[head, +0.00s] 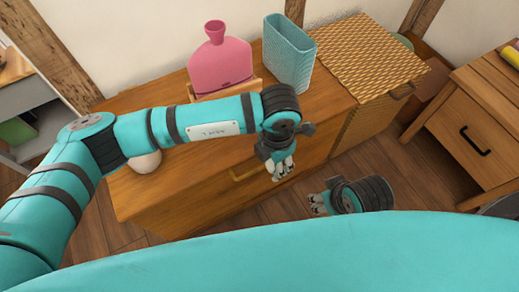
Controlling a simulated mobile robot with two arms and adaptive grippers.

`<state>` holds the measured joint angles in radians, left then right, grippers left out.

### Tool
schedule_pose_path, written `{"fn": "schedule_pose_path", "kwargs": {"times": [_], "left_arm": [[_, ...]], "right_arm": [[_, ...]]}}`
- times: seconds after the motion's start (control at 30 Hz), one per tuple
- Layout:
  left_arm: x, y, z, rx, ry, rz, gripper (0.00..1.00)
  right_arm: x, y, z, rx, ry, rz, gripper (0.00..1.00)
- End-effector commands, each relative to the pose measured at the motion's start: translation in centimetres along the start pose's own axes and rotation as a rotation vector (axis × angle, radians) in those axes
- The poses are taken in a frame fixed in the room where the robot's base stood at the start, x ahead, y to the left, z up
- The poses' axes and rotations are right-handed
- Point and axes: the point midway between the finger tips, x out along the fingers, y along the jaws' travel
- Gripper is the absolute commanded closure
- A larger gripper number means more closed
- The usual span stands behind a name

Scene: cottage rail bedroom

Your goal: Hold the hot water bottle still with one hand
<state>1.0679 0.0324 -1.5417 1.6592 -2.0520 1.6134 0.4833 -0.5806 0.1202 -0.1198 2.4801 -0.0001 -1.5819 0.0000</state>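The pink hot water bottle (220,65) stands upright at the back of the wooden chest, its neck and flared mouth on top. Its lower edge is at a light wooden holder (252,87), partly hidden by my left arm. My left gripper (282,168) points down in front of the chest, below and right of the bottle and well apart from it. My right gripper (317,204) is low over the floor, farther from the bottle. Neither gripper touches the bottle. The fingers are too small to show whether either is open or shut.
A teal ribbed vase (289,53) stands right of the bottle. The chest's bare top (330,92) lies beside a woven box (362,55). A white round object (146,163) is partly behind my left arm. A nightstand (480,130) stands at right.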

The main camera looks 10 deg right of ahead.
Motion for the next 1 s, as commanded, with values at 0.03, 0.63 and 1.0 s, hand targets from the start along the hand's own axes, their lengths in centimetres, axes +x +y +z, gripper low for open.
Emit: {"fn": "schedule_pose_path", "kwargs": {"times": [0.03,0.63,1.0], "left_arm": [[0.0,-0.4,0.1,0.002,0.000,0.000,0.80],[-0.2,0.2,-0.3,0.041,0.001,0.003,0.80],[-3.6,10.2,-7.0,0.675,0.016,0.007,0.80]], "right_arm": [[0.0,0.0,0.0,0.000,0.001,0.000,0.60],[0.0,0.0,0.0,-0.001,0.001,0.000,0.60],[0.0,0.0,0.0,-0.001,0.001,0.000,0.60]]}}
